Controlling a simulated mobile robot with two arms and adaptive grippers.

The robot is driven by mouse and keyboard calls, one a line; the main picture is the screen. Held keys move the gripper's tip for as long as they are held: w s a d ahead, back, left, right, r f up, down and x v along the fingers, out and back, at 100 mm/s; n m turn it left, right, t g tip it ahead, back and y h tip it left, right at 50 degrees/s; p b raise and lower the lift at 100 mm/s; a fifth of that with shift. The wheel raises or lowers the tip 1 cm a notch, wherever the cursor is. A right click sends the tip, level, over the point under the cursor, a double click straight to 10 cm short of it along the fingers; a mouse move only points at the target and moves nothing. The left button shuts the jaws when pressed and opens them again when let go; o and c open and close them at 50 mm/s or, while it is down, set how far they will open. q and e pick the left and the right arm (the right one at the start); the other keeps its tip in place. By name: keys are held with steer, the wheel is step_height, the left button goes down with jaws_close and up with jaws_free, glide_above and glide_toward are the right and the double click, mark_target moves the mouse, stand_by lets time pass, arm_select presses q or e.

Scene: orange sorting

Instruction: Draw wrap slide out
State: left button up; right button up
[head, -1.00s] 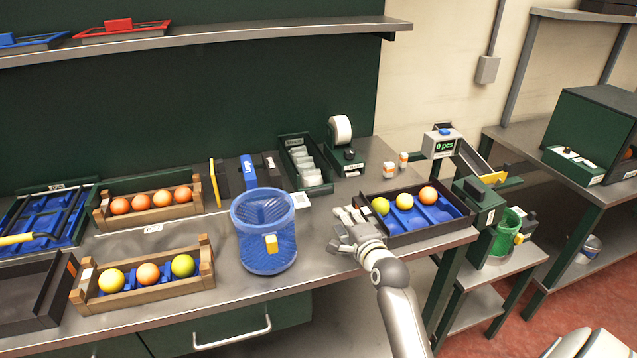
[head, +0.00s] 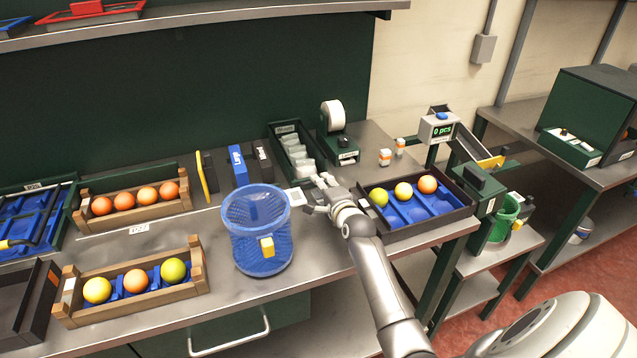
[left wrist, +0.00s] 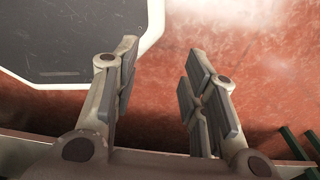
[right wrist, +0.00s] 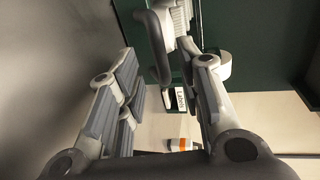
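A green slide tray (head: 306,172) with several white wrapped packs stands at the back of the bench in the head view, with a white plate at its front end. My right gripper (head: 318,188) is just in front of it, near that front end. In the right wrist view my right gripper (right wrist: 165,92) is open and empty. A dark curved handle (right wrist: 152,45) and white packs (right wrist: 181,18) show beyond its fingers; I cannot tell whether anything touches. My left gripper (left wrist: 158,95) is open and empty above the red floor, outside the head view.
A blue mesh basket (head: 258,232) stands left of my right arm. A dark tray with fruit (head: 447,225) lies to the right. A tape dispenser (head: 337,140) and small bottles (head: 385,157) are behind. Wooden crates of fruit (head: 150,294) fill the left.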

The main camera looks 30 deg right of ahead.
steer(key=shift+x, duration=0.8)
steer(key=shift+w+f, duration=0.1)
steer(key=shift+w, duration=0.35)
steer(key=shift+c, duration=0.3)
arm_select(q)
steer(key=shift+w, duration=0.5)
arm_select(e)
steer(key=shift+d, duration=0.1)
jaws_close()
